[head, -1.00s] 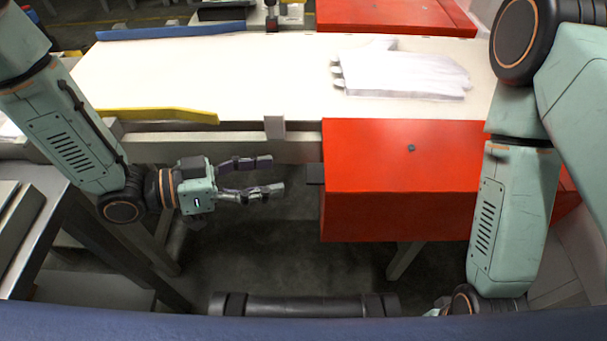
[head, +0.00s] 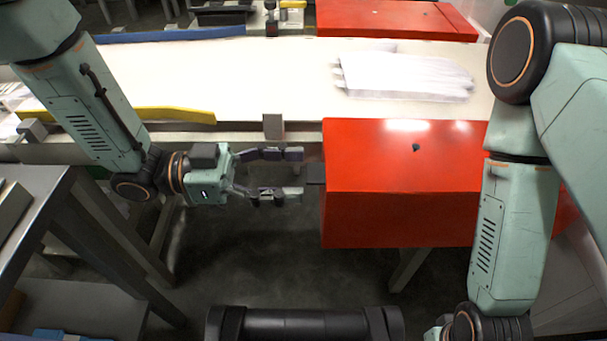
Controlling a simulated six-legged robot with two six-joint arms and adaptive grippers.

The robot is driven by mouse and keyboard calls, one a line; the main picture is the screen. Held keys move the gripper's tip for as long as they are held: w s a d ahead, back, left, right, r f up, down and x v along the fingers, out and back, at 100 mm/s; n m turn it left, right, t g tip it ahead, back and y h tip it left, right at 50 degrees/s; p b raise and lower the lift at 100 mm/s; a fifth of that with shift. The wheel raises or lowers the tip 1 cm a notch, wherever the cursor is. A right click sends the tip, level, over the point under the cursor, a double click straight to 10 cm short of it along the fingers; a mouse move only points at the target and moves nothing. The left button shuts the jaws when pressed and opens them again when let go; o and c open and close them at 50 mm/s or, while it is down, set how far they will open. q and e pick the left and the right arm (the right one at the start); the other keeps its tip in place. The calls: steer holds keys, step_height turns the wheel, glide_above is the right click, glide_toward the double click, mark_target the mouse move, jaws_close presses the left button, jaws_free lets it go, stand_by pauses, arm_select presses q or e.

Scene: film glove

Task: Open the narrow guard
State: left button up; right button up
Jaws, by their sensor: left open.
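A red box-like guard (head: 400,215) stands at the near side of the white belt, right of centre, and looks closed. A dark tab (head: 314,173) sticks out of its left side. I cannot tell for certain whether this is the narrow guard; another red guard (head: 390,20) lies across the belt's far side. My left gripper (head: 299,173) is open and empty, its fingers pointing right. Its fingertips are just left of the tab, one above and one below its level in the picture; contact cannot be made out.
White gloves (head: 400,75) lie on the pale belt (head: 240,75). A yellow rail (head: 160,114) and a blue rail (head: 150,38) edge it. A grey bracket (head: 273,127) stands above my left gripper. A grey table (head: 40,185) is at left. Open floor shows below the gripper.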

arm_select(q)
steer(key=d, duration=0.2)
steer(key=shift+d+b, duration=0.3)
jaws_close()
stand_by(0.6)
